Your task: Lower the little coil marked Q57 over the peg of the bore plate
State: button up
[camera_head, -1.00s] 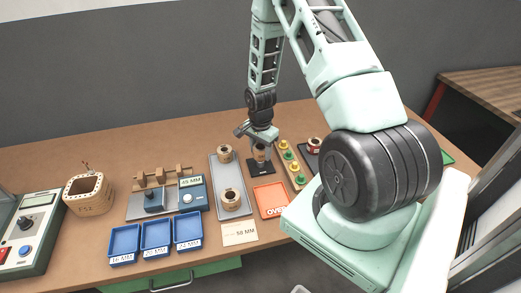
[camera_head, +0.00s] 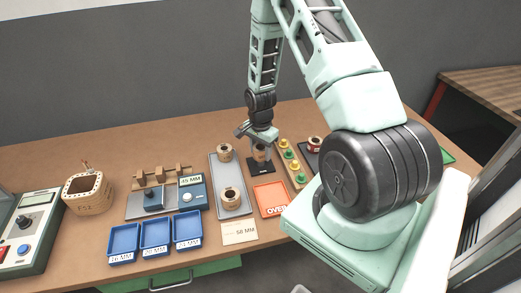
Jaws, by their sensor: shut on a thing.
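My gripper (camera_head: 260,149) is at the middle back of the table, pointing down, shut on a small brown coil (camera_head: 260,155). Its marking is too small to read, so I cannot tell if it is Q57. The coil is right over a dark plate (camera_head: 262,168), which appears to be the bore plate. The peg is hidden by the coil and gripper. I cannot tell whether the coil touches the plate or is around the peg.
A grey tray (camera_head: 219,181) left of the plate holds two coils. An orange tray (camera_head: 270,198) lies in front. A strip with green and yellow pieces (camera_head: 289,161) stands close on the right. Blue bins (camera_head: 156,236) are at the front left.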

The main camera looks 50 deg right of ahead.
aim_at(261, 157)
jog(key=shift+f+b, duration=0.9)
jog(key=shift+f, duration=0.5)
jog(key=shift+f, duration=0.2)
jog(key=shift+f, duration=0.15)
jog(key=o, duration=1.5)
jog(key=shift+r+p, duration=2.95)
jog(key=shift+r, duration=1.5)
